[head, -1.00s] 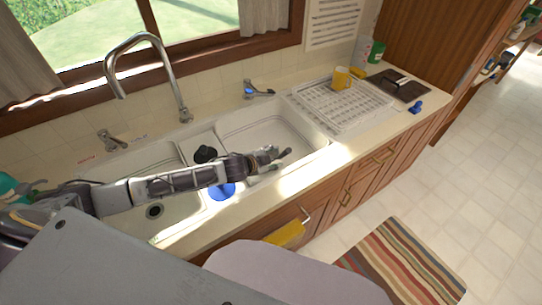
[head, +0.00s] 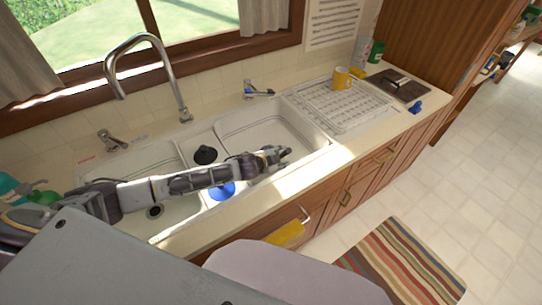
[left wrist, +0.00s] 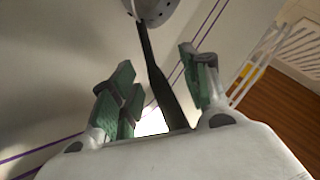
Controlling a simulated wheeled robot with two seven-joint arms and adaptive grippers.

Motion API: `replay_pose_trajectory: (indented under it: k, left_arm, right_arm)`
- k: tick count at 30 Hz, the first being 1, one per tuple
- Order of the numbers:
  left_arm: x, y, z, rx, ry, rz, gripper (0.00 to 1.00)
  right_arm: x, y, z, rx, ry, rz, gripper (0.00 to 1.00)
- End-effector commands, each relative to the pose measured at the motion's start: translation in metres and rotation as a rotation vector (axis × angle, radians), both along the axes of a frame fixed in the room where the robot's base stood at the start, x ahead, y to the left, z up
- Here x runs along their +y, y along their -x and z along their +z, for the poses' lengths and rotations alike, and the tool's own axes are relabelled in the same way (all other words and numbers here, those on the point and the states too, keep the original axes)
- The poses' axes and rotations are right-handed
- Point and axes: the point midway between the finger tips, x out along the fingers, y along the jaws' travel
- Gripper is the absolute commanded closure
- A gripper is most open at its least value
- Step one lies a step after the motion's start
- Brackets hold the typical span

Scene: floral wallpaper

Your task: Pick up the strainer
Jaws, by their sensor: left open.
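The strainer (left wrist: 150,8) shows in the left wrist view as a grey perforated head, cut off by the top edge, with a long black handle running down toward my gripper. My left gripper (left wrist: 156,68) is open, with its green-padded fingers on either side of the handle. Whether the pads touch it cannot be told. In the head view my left gripper (head: 274,156) is over the right sink basin, and I cannot make out the strainer there. My right gripper is not in view.
The right basin (head: 262,122) has raised walls around the gripper. A tall faucet (head: 180,95) stands behind. A black round item (head: 205,155) and a blue one (head: 222,191) sit between the basins. A yellow mug (head: 341,78) stands on the white rack (head: 335,108).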

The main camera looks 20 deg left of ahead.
Motion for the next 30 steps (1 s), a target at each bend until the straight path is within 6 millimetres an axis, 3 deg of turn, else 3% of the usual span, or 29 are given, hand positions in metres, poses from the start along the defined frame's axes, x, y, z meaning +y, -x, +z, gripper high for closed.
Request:
replay_pose_trajectory:
  k: [11,21,30]
  left_arm:
    - [0.0001,0.0002,0.0002,0.0,0.0,0.0,0.55]
    - [0.0001,0.0003,0.0002,0.0,0.0,0.0,0.99]
    - [0.0,-0.0001,0.0009,-0.001,0.001,0.0,1.0]
  right_arm:
    - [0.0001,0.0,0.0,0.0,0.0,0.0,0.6]
    - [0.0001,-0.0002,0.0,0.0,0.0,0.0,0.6]
    - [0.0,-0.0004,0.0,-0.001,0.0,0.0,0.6]
